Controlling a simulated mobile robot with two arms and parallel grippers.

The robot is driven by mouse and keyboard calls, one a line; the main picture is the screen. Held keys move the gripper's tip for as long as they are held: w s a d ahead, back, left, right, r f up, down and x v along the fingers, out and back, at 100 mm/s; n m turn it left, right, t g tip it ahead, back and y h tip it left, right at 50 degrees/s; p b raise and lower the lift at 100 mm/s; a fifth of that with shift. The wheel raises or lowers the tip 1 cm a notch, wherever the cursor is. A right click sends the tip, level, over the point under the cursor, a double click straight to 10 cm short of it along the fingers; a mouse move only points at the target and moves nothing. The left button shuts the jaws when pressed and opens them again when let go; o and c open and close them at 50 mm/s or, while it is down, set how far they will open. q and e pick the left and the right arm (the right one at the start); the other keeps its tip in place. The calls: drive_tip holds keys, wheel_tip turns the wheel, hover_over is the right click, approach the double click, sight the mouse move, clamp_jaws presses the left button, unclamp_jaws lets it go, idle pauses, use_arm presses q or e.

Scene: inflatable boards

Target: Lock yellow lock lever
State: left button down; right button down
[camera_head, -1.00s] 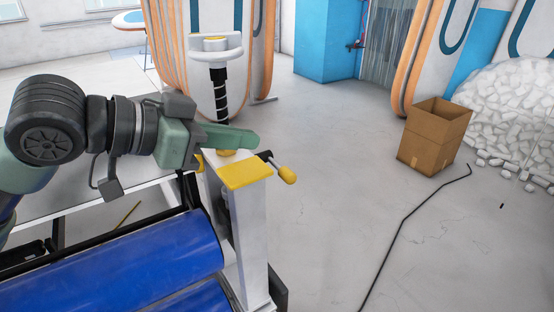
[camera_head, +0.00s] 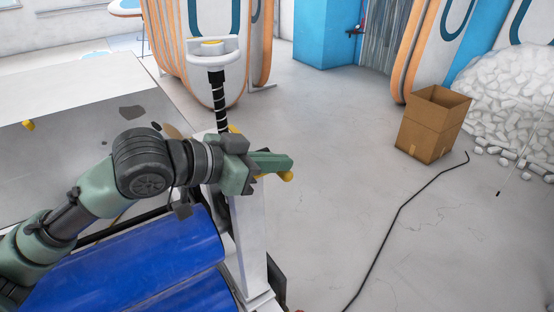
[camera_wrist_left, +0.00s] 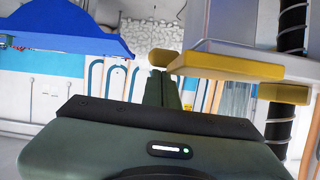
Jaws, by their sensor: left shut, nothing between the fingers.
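The yellow lock lever (camera_head: 288,177) sticks out to the right at the top of a white post (camera_head: 248,240). In the head view its handle end shows just below my left gripper (camera_head: 288,163), which hides the rest. In the left wrist view a yellow knob (camera_wrist_left: 163,57) shows right at the tips of my left gripper (camera_wrist_left: 162,78). My right gripper is not in view.
Blue rollers (camera_head: 130,262) lie left of the post. A black-and-white spring column with a white head (camera_head: 214,48) stands behind it. A grey table (camera_head: 75,90) is at the left. A cardboard box (camera_head: 430,128) and a black cable (camera_head: 400,215) are on the right floor, otherwise largely clear.

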sight(282, 176)
use_arm(q)
drive_tip(key=f, duration=0.1)
drive_tip(key=m, duration=0.1)
drive_tip(key=f+m+t+b, duration=0.1)
drive_tip(key=shift+s+d+f+y, duration=0.1)
drive_tip(key=shift+s+f+y, duration=0.2)
drive_tip(key=shift+f+y, duration=0.1)
drive_tip(key=shift+d+f+m+t, duration=0.1)
drive_tip(key=shift+f+m+t, duration=0.1)
drive_tip(key=shift+m+t, duration=0.35)
drive_tip(key=shift+r, duration=0.1)
